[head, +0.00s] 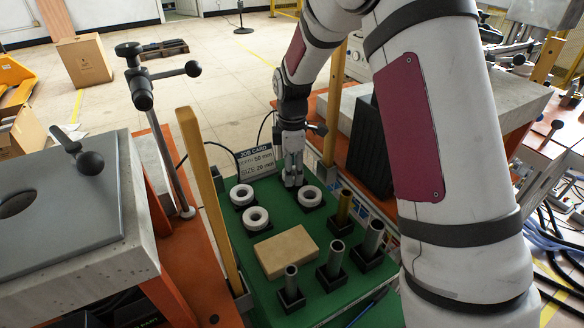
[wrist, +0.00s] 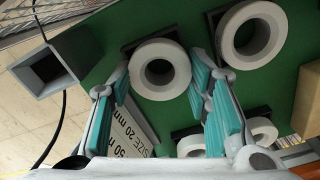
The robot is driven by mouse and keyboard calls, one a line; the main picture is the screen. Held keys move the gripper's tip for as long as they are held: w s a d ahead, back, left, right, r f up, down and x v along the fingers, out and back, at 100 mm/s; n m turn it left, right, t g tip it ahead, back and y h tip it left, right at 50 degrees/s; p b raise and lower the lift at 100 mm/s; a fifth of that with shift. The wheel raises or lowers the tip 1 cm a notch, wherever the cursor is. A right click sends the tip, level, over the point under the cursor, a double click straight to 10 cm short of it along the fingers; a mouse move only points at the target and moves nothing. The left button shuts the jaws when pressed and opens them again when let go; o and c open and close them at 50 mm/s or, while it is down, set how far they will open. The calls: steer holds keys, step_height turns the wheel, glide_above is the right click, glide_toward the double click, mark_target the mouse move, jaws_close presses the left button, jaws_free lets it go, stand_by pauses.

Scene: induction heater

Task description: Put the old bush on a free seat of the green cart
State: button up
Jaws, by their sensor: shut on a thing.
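My gripper (head: 292,180) is low over the back of the green cart (head: 228,168). In the wrist view its teal-padded fingers (wrist: 158,85) are on either side of a pale ring-shaped bush (wrist: 160,68) and shut on it. A dark square seat (wrist: 130,46) shows at its edge; I cannot tell whether the bush rests on it. In the head view my gripper largely hides this bush. Similar rings sit on dark seats nearby: one at the right (head: 310,196), one at the back left (head: 242,195), one at the front left (head: 256,218). No clearly empty seat shows.
A tan block (head: 286,251) lies in front of the rings. Upright metal tubes (head: 335,258) and a brass one (head: 343,207) stand in dark holders. A job card (head: 257,162) stands at the back. Yellow posts (head: 208,195) rise at the cart's sides.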

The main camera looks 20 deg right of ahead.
steer(key=shift+f, duration=0.15)
steer(key=o, duration=1.4)
